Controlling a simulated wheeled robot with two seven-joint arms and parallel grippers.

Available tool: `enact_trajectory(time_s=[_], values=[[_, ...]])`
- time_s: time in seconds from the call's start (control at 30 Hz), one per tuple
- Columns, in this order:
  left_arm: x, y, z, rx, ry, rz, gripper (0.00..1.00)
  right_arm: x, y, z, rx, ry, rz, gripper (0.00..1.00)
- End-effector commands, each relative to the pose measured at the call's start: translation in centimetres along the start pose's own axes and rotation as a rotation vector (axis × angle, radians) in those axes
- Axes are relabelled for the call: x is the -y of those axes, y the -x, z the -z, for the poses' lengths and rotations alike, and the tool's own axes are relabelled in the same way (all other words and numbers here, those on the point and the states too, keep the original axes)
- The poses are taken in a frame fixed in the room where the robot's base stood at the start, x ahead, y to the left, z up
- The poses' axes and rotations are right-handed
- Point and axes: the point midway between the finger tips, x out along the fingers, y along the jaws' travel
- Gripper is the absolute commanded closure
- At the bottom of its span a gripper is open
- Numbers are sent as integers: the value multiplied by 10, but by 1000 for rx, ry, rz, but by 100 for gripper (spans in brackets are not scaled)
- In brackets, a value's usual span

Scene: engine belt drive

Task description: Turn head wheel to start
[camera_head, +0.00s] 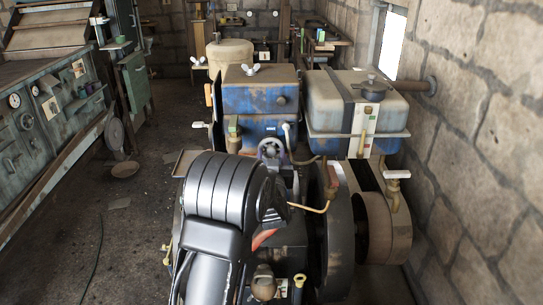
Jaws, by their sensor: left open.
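The engine has a blue block (259,92) on top and a blue-grey tank (358,103) at its right. A small grey round wheel (270,149) sits on the front of the engine, below the blue block. A large dark wheel (338,250) stands upright low on the engine, with a brown pulley drum (382,228) to its right. I cannot tell which of these is the head wheel. My left gripper (276,211), at the end of my black arm, is open in front of the engine, below the small wheel. My arm hides much of the lower engine. My right gripper is not in view.
A stone wall (475,130) runs close along the right side. A green control cabinet (45,125) with gauges stands at the left. Bare floor (110,235) lies between the cabinet and the engine, with a dark cable (97,262) on it.

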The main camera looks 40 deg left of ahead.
Motion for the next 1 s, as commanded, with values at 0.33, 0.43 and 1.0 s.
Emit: enact_trajectory(time_s=[0.33,0.43,1.0], values=[[0,0,0,0,0,0,77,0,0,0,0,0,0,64],[0,0,0,0,0,0,85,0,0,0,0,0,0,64],[0,0,-1,0,13,0,100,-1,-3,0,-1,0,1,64]])
